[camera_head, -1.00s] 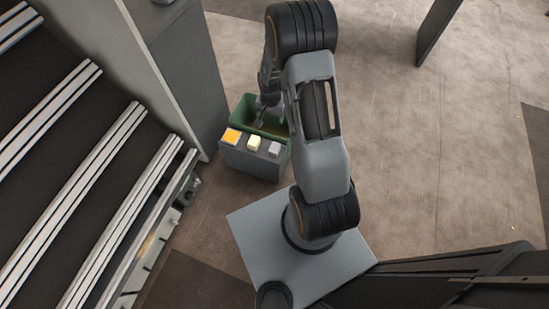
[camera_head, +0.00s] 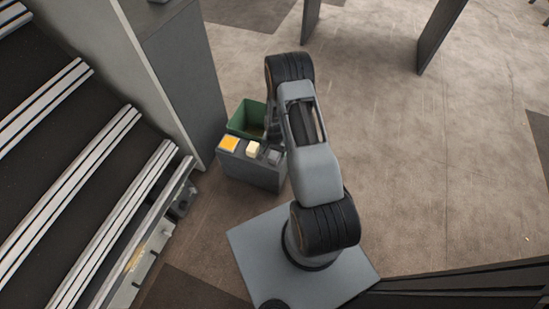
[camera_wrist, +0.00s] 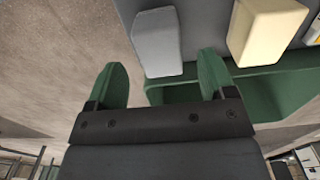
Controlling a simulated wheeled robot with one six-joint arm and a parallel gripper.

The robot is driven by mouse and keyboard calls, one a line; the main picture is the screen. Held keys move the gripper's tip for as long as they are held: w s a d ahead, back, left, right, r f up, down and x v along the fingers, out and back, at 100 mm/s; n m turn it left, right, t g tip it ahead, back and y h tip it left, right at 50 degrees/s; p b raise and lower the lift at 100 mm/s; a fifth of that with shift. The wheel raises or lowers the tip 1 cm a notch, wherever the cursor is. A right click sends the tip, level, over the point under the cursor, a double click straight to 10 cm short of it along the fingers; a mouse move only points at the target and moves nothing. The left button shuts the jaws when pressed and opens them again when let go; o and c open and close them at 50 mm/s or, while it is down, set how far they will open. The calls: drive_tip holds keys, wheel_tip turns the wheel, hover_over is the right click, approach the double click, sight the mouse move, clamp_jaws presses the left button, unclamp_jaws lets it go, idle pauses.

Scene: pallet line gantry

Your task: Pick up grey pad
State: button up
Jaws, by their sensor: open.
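The grey pad (camera_head: 273,156) sits at the right end of a dark grey stand, beside a cream pad (camera_head: 253,148) and an orange pad (camera_head: 229,144). In the wrist view the grey pad (camera_wrist: 158,42) lies just beyond my gripper (camera_wrist: 158,84), with the cream pad (camera_wrist: 262,32) to its right. My gripper's two green-tipped fingers are apart and empty, and the grey pad is not held. In the head view the gripper is mostly hidden behind my arm.
The dark grey stand (camera_head: 252,175) has a green bin (camera_head: 245,118) right behind it. A roller conveyor (camera_head: 100,190) runs along the left, and a tall grey cabinet (camera_head: 180,70) stands near the bin. Brown floor to the right is open.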

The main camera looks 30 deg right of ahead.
sight(274, 154)
drive_tip(key=shift+a+f+b, duration=0.15)
drive_tip(key=shift+f+b, duration=1)
drive_tip(key=shift+f, duration=1.5)
drive_tip(key=c, duration=1)
drive_tip(key=shift+r, duration=0.15)
wheel_tip(274, 154, up, 4)
drive_tip(key=shift+s+f+p, duration=0.1)
drive_tip(key=shift+s+p, duration=0.05)
drive_tip(key=shift+p, duration=0.95)
drive_tip(key=s+r+p, duration=0.4)
drive_tip(key=s+r, duration=0.5)
drive_tip(key=s, duration=0.4)
drive_tip(key=shift+s+d, duration=0.2)
drive_tip(key=shift+s, duration=0.2)
